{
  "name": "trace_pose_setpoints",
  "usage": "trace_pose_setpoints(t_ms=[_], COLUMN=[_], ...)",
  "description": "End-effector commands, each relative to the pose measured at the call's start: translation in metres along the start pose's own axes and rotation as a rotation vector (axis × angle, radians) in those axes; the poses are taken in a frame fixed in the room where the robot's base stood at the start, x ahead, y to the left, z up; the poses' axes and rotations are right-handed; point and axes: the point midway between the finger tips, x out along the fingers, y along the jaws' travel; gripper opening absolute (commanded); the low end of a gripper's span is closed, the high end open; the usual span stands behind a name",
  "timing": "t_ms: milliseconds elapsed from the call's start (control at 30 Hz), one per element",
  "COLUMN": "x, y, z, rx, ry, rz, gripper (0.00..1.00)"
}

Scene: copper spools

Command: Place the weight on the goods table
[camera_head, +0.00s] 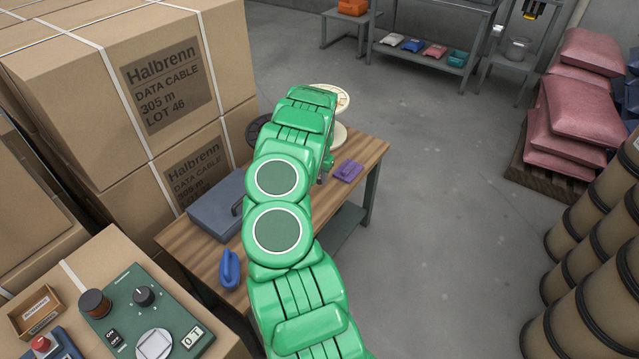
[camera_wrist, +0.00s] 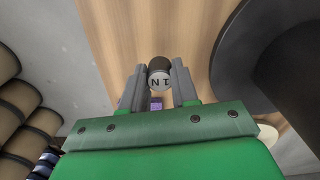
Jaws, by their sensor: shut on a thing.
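The weight (camera_wrist: 159,76) is a small cylinder with a dark body and a pale, lettered end face. In the wrist view it sits between the tips of my gripper (camera_wrist: 158,84), which is shut on it. Behind it is the light wood top of a table (camera_wrist: 150,30). The same wooden table (camera_head: 372,150) stands mid-picture in the head view, under my green arm. My arm hides most of the gripper and the weight there. I cannot tell whether the weight touches the tabletop.
On the table are a purple object (camera_head: 348,171), a blue handled object (camera_head: 229,268), a grey-blue case (camera_head: 215,208), a dark spool (camera_head: 258,130) and a pale spool (camera_head: 342,98). Stacked cartons (camera_head: 150,75) border its left. Brown drums (camera_head: 600,240) stand right; floor between is clear.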

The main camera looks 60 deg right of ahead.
Motion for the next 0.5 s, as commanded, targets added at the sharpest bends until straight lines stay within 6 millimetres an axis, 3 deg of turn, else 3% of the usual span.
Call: trace_pose_setpoints(t_ms=[267,500], x=[0.009,0.035], y=[-0.002,-0.003], z=[-0.004,-0.004], rx=[-0.002,-0.002], ry=[-0.003,-0.004], rz=[0.003,0.002], gripper=[0.00,0.00])
